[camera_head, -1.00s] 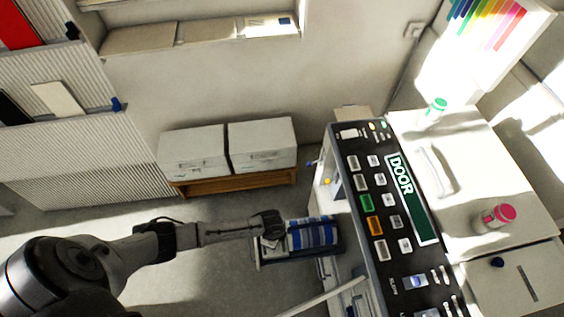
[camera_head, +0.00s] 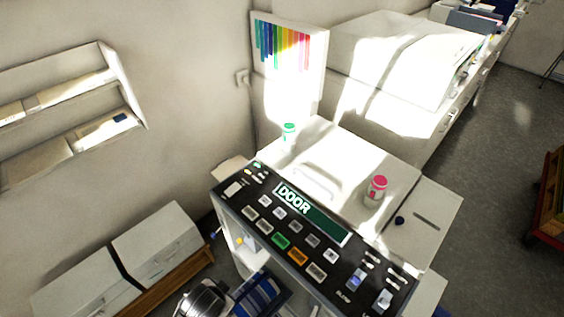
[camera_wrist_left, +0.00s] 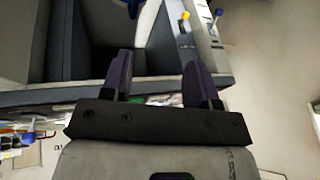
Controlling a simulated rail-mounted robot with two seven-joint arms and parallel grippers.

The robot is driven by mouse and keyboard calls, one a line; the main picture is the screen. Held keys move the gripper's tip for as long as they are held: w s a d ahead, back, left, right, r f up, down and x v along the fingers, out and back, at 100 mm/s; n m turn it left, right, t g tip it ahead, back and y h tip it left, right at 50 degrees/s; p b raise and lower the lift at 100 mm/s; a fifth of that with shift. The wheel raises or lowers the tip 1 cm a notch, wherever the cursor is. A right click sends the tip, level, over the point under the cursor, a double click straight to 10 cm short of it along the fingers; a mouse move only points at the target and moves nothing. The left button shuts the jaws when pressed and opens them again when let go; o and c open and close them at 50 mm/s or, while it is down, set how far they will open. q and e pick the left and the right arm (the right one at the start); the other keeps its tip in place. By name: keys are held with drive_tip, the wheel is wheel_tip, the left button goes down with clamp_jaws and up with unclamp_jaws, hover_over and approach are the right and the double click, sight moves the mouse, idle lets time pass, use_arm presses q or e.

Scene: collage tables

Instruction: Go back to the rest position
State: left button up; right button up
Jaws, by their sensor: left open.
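My left gripper (camera_wrist_left: 160,76) shows in the left wrist view with its two dark purple fingers apart and nothing between them. Its fingertips are over or beside the edge of a grey open compartment (camera_wrist_left: 75,98); I cannot tell whether they touch it. In the head view only a silver part of my left arm shows at the bottom edge, and the gripper's fingers cannot be made out there. My right gripper is in neither view.
A black panel marked DOOR (camera_head: 312,213) with several buttons stands at the centre. Behind it, a white top holds a pink-lidded jar (camera_head: 377,190) and a green-lidded jar (camera_head: 289,132). White boxes (camera_head: 157,243) stand at lower left. Open floor lies at right.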

use_arm(q)
drive_tip(key=s+a+r+n+t, duration=0.2)
drive_tip(key=s+r+n, duration=0.1)
drive_tip(key=s+r, duration=0.45)
drive_tip(key=s+a+f+n+g+p, duration=0.1)
drive_tip(key=s+f+n+g, duration=0.2)
drive_tip(key=s, duration=1)
wheel_tip(320, 180, up, 16)
drive_tip(key=m+p, duration=0.1)
drive_tip(key=p, duration=1.6)
drive_tip(key=shift+w+h, duration=0.3)
drive_tip(key=shift+w, duration=0.15)
